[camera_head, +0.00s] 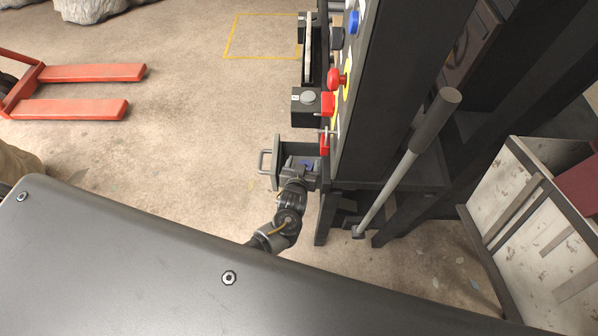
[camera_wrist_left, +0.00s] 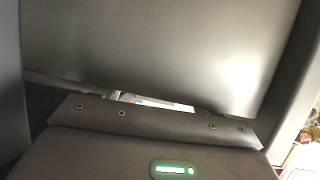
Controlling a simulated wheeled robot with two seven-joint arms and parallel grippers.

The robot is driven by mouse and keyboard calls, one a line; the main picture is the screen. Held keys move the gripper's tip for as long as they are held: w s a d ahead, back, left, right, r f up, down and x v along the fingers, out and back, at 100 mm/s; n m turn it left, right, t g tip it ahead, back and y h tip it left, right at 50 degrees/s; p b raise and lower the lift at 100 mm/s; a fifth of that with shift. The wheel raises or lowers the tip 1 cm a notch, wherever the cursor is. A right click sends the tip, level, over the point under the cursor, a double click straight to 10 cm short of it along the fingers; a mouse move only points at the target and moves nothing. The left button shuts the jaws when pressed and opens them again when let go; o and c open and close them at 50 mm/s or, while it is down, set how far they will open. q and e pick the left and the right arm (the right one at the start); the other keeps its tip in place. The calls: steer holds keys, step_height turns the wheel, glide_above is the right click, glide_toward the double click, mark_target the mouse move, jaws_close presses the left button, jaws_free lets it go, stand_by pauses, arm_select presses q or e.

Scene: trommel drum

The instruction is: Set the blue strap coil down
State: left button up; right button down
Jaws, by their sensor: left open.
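The blue strap coil (camera_head: 307,164) shows only as a small blue patch inside a grey open-topped tray (camera_head: 279,160) on the side of the dark machine. My left gripper (camera_head: 300,177) is over the near side of this tray, right beside the blue patch. It is open. My own wrist hides part of the tray, and I cannot tell whether the fingers touch the coil. The coil does not show clearly in the left wrist view, where grey surfaces fill the picture. My right gripper is not in view.
The machine's panel carries a red button (camera_head: 337,78) and a blue knob (camera_head: 353,22). A long grey lever (camera_head: 407,160) leans to its right. A worn white bin (camera_head: 530,220) stands at the right. A red pallet jack (camera_head: 80,90) is at the far left; floor between is clear.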

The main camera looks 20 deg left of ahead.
arm_select(q)
steer(key=v, duration=1.2)
steer(key=shift+r, duration=0.35)
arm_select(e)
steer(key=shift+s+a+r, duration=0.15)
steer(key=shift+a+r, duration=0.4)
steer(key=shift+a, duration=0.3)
arm_select(q)
steer(key=shift+w, duration=0.1)
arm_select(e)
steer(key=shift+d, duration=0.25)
